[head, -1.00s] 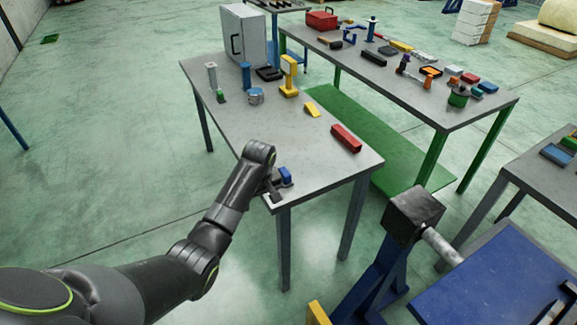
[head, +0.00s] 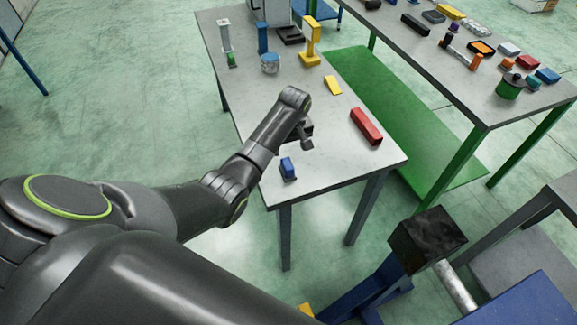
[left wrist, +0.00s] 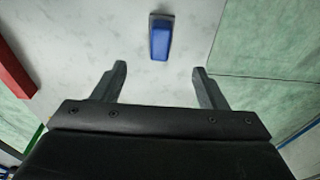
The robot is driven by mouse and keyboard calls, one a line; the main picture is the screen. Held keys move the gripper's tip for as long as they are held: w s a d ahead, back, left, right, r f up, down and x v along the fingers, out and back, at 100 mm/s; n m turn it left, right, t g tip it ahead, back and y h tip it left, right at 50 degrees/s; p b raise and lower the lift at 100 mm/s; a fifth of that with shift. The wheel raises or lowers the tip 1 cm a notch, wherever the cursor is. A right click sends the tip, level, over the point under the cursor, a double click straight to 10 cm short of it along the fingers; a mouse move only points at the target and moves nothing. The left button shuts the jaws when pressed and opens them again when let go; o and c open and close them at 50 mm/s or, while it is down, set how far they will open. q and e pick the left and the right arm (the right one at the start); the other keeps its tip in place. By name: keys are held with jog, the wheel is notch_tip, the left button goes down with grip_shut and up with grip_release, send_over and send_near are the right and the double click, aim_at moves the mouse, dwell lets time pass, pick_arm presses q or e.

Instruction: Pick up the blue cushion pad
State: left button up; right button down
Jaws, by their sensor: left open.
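The blue cushion pad (head: 287,167) stands on the grey table near its front left corner, with a small grey part at its base. In the left wrist view the blue pad (left wrist: 160,38) lies ahead of the fingers, roughly midway between them and apart from them. My left gripper (head: 306,138) is above the table, behind and slightly right of the pad in the head view. In the left wrist view its two fingers (left wrist: 160,84) are spread wide with nothing between them. My right gripper is not in view.
A red block (head: 366,126) lies right of my gripper, with a yellow wedge (head: 332,85) behind. Yellow (head: 309,42) and blue (head: 262,38) stands and a small can (head: 270,63) are farther back. A blue trailer part (head: 520,305) is at lower right. The tabletop around the pad is clear.

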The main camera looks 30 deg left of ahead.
aim_at(288, 163)
pick_arm(q)
notch_tip(288, 163, down, 3)
jog(key=shift+a, duration=0.15)
jog(key=f, duration=0.1)
jog(key=f+b, duration=0.1)
jog(key=f, duration=0.1)
jog(key=shift+w+a+b, duration=0.1)
jog(key=shift+w+b, duration=0.2)
jog(key=shift+w, duration=0.05)
jog(key=shift+w+a+f+b, duration=0.1)
jog(key=shift+w+f+b, duration=0.1)
jog(key=shift+f+b, duration=0.35)
jog(key=shift+w+a+f+b, duration=0.1)
jog(key=shift+w+f+b, duration=0.1)
jog(key=shift+f+b, duration=0.35)
jog(key=shift+s+r, duration=0.1)
jog(key=shift+a+f+b, duration=0.1)
jog(key=shift+f+b, duration=0.4)
jog(key=shift+b, duration=0.25)
jog(key=f+b, duration=0.1)
jog(key=b, duration=0.1)
jog(key=f+b, duration=0.1)
jog(key=f, duration=0.1)
jog(key=f+b, duration=0.1)
jog(key=b, duration=0.1)
jog(key=shift+a+f+b, duration=0.15)
jog(key=shift+a+b, duration=0.2)
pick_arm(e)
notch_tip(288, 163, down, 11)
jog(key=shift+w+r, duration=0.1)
